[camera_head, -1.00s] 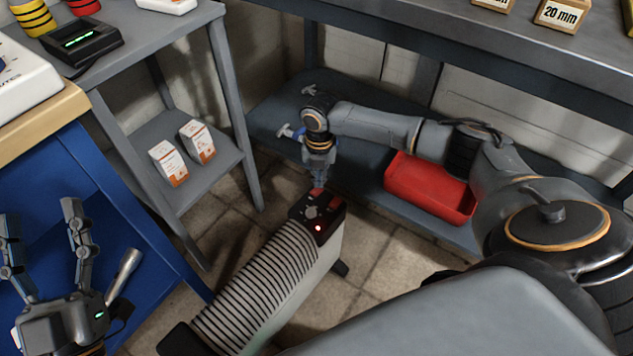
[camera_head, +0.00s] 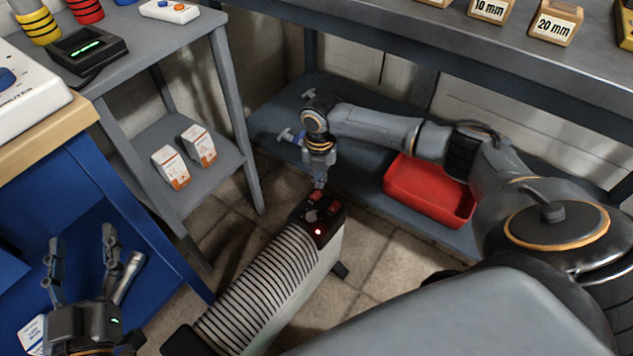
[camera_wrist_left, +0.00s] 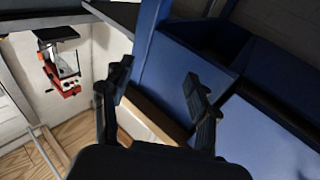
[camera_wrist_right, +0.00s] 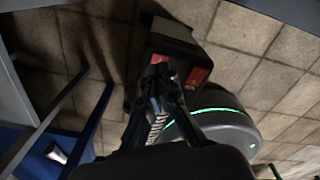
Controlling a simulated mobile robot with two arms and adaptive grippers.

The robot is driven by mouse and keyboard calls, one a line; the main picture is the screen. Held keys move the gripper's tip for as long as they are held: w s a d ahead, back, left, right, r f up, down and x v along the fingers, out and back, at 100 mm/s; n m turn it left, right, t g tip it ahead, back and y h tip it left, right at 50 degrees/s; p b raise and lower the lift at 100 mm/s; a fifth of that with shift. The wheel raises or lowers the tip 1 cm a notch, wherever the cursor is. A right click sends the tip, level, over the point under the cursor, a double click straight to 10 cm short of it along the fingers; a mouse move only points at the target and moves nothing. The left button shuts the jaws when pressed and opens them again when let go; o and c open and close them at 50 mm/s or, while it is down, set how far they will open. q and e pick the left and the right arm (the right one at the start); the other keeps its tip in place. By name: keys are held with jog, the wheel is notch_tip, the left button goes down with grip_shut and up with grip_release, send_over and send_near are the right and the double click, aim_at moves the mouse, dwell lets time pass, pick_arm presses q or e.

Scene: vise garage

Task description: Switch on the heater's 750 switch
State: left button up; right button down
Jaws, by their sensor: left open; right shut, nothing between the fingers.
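The heater (camera_head: 265,285) stands on the floor, with pale ribbed sides and a black control panel (camera_head: 326,224) at its far end. The panel has a round knob (camera_head: 311,215), a glowing red light (camera_head: 317,231) and two red switches, left (camera_head: 315,197) and right (camera_head: 333,207). Their labels are unreadable. My right gripper (camera_head: 320,186) is shut and empty, pointing down just above the left switch; contact is unclear. In the right wrist view its fingertips (camera_wrist_right: 162,74) partly cover one switch; the other switch (camera_wrist_right: 197,76) shows. My left gripper (camera_head: 82,240) is open and empty at the lower left.
A red bin (camera_head: 430,190) sits on the low shelf behind my right arm. A grey side table (camera_head: 190,35) holds two small boxes on its lower shelf. A blue cabinet (camera_head: 110,190) is near my left gripper. Bare tiled floor lies right of the heater.

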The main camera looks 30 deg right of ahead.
aim_at(319, 193)
jog(key=shift+r+p, duration=0.5)
jog(key=shift+p, duration=0.05)
jog(key=shift+r+p, duration=0.45)
jog(key=shift+p, duration=0.1)
jog(key=shift+r+p, duration=0.4)
jog(key=shift+p, duration=0.1)
pick_arm(q)
jog(key=s+a+f+g+y, duration=0.1)
jog(key=s+a+f+g, duration=0.1)
jog(key=s+f+g, duration=0.2)
jog(key=s+a+f+g+y, duration=0.2)
jog(key=s+f+g, duration=0.3)
jog(key=f, duration=0.6)
jog(key=shift+a+f+n+g+p, duration=0.35)
jog(key=shift+g+p, duration=0.1)
jog(key=shift+g, duration=0.45)
pick_arm(e)
jog(key=shift+r, duration=0.4)
